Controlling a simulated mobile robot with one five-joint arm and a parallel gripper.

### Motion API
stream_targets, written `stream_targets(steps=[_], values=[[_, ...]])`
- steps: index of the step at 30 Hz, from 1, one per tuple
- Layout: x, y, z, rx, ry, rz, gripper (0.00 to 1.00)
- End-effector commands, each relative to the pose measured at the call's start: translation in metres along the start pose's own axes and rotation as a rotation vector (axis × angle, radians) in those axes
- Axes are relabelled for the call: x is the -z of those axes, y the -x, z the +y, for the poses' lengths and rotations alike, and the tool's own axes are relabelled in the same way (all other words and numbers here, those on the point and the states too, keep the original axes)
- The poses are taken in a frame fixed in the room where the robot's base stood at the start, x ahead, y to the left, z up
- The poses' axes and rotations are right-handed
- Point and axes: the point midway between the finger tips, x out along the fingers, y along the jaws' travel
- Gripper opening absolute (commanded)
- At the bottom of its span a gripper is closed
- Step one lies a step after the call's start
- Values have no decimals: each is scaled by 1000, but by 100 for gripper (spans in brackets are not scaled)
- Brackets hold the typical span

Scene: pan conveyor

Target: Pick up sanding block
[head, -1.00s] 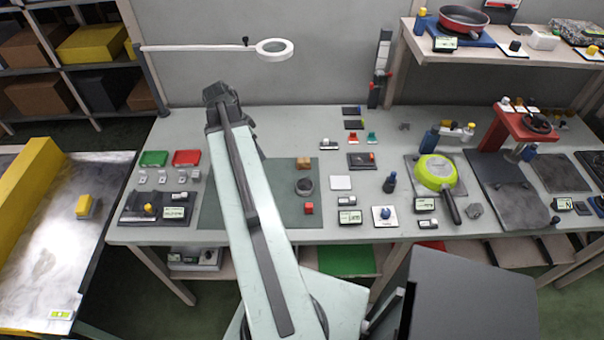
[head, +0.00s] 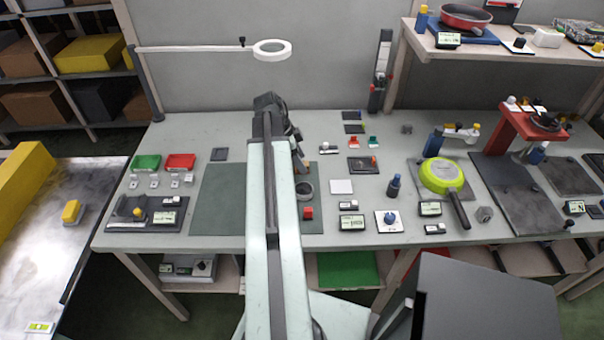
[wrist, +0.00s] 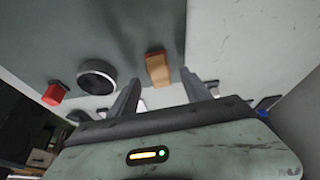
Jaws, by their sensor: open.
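The sanding block appears to be the small tan-orange block (wrist: 158,68) on the dark green mat (wrist: 105,25). In the wrist view it lies just past and between my fingertips. My gripper (wrist: 161,78) is open, with one finger on each side of the view of the block and nothing visibly held. I cannot tell the exact height gap. In the head view my arm and gripper largely hide the block, over the right part of the mat (head: 222,200).
A dark round cup (head: 304,190) and a red cube (head: 308,213) stand near the block on the mat. A white square (head: 341,186) and a dark tray (head: 362,166) lie to the right. A ring lamp (head: 271,50) hangs over the back of the bench.

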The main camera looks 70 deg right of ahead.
Motion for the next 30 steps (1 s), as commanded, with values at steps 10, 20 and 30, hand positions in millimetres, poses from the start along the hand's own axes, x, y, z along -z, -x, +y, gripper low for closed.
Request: stream_targets(steps=[10,20,30], values=[[0,-24,0,1,1,0,56],[-1,-23,0,0,2,0,0],[6,-6,0,1,2,0,0]])
